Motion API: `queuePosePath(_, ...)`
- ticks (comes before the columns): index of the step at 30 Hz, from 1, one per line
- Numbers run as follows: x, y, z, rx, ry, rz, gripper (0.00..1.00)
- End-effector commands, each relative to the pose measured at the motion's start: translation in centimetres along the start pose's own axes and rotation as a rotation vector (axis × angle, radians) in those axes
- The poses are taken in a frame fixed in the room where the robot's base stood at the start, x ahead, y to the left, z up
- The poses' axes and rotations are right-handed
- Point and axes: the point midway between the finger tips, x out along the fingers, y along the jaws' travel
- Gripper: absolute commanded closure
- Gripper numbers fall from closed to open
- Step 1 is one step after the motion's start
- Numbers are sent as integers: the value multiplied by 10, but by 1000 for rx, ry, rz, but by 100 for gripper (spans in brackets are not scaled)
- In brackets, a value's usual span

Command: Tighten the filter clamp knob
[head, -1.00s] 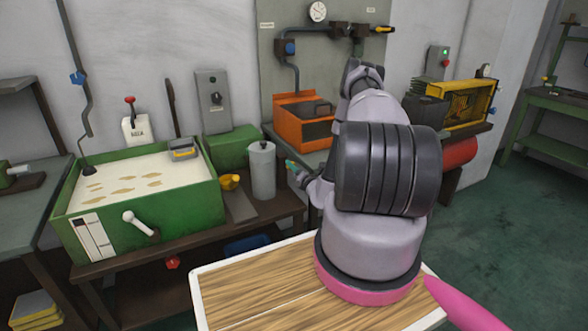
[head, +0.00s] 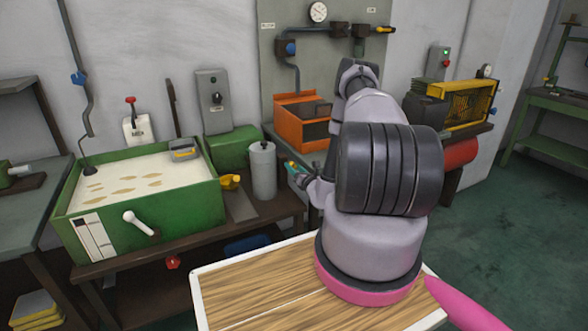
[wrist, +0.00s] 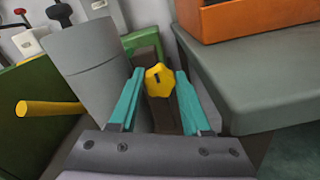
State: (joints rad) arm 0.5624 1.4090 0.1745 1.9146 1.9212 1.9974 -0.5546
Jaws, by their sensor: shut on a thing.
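The yellow lobed knob (wrist: 159,80) sits between the two teal fingertips of my gripper (wrist: 158,88) in the wrist view. My gripper is shut on it. It is beside the grey filter cylinder (wrist: 85,62), to its right in that view. In the head view, my gripper (head: 293,168) is small and just right of the same grey cylinder (head: 262,172). My wrist and arm hide much of that area there, and the knob is too small to make out clearly.
A green tank (head: 140,215) of pale liquid stands left of the cylinder. A yellow handle (wrist: 48,108) sticks out left of the cylinder. An orange bin (head: 300,118) stands on the grey bench (wrist: 260,85) to the right. A wooden-topped surface (head: 260,290) lies in front.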

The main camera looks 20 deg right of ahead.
Motion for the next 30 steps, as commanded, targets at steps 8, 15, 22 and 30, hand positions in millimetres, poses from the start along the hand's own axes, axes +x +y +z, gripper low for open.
queuePosePath(8,-2,-1,-2,0,4,-3,40)
queuePosePath(15,-1,0,-1,1,2,-1,40)
queuePosePath(22,-17,-1,-1,2,4,-2,40)
queuePosePath(30,-72,-2,-1,3,4,-4,40)
